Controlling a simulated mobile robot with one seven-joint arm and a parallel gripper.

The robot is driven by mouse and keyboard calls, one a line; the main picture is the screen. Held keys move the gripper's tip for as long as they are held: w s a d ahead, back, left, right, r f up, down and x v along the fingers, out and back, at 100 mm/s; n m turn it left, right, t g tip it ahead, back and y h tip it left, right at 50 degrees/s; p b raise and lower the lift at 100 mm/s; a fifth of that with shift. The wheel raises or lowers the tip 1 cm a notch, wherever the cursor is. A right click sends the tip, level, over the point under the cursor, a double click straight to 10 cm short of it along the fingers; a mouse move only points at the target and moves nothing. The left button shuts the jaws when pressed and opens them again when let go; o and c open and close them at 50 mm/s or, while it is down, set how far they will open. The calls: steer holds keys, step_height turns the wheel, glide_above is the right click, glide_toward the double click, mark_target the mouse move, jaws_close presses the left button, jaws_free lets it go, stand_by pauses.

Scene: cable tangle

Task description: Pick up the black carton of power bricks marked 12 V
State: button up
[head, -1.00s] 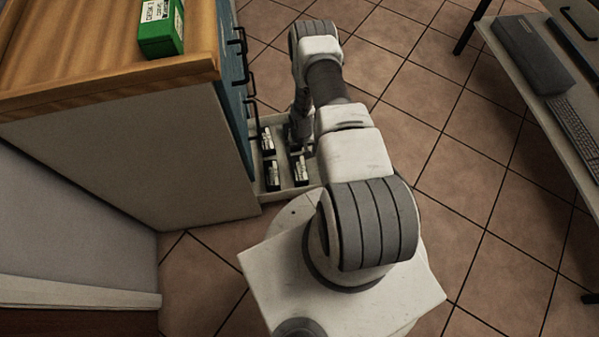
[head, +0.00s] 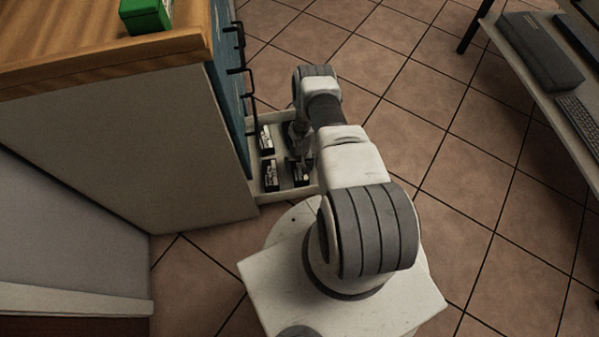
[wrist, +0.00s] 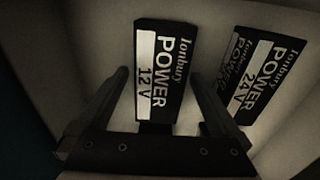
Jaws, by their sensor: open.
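The black carton marked POWER 12 V (wrist: 164,75) lies in the middle of the wrist view, with a white label strip and white lettering. My gripper (wrist: 160,76) is open, with one finger on each side of the carton's near part in the picture. I cannot tell whether the fingers touch it. In the head view my gripper (head: 300,133) is low over the open drawer (head: 284,196), partly hidden by my arm. Which carton there is the 12 V one cannot be told.
A black carton marked POWER 24 V (wrist: 262,78) lies close to the right finger. Drawer walls surround the cartons. The cabinet (head: 120,150) stands left, with a green box (head: 146,16) on top. A desk (head: 545,85) is at the right; floor between is clear.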

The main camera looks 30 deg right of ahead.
steer(key=shift+c, duration=0.3)
jaws_close()
stand_by(0.3)
steer(key=shift+r, duration=0.1)
